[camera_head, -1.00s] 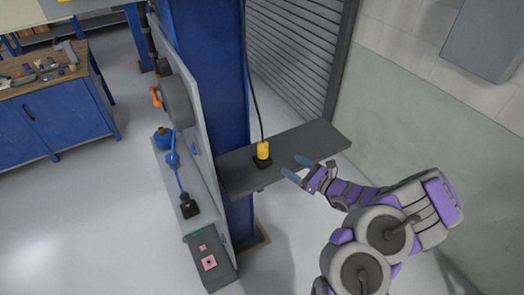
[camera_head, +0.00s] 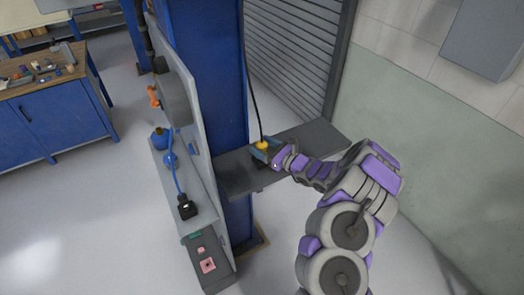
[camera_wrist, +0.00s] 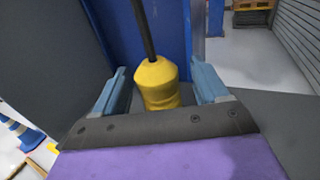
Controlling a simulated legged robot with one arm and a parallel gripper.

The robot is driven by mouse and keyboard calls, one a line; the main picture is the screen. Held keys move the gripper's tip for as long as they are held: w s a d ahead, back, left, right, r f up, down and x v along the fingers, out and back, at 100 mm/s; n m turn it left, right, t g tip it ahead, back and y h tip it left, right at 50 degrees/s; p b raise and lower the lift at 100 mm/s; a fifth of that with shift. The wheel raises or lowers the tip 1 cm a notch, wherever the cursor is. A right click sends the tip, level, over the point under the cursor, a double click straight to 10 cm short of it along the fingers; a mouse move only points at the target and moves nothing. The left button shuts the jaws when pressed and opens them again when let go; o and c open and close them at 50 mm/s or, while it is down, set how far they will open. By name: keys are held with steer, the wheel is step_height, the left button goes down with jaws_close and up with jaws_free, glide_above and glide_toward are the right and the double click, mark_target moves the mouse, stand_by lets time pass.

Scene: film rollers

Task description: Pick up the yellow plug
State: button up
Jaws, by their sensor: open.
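The yellow plug (camera_head: 263,144) stands upright on the grey shelf (camera_head: 318,134), with a black cable rising from its top. In the wrist view the yellow plug (camera_wrist: 157,84) is between the two blue fingers of my gripper (camera_wrist: 159,88). The fingers are open, with a gap visible on each side of the plug. In the head view my gripper (camera_head: 263,152) is at the plug and hides its lower part and the black base under it.
A blue pillar (camera_head: 205,75) stands just behind the shelf's left part. A grey panel with a blue cable and black plug (camera_head: 187,208) is at left. A roller shutter (camera_head: 295,50) is behind. The right part of the shelf is clear.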

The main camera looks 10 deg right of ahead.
steer(key=shift+x, duration=1.25)
steer(key=shift+a, duration=0.1)
steer(key=shift+c, duration=0.5)
steer(key=shift+s, duration=0.1)
steer(key=c, duration=1)
steer(key=shift+r, duration=0.15)
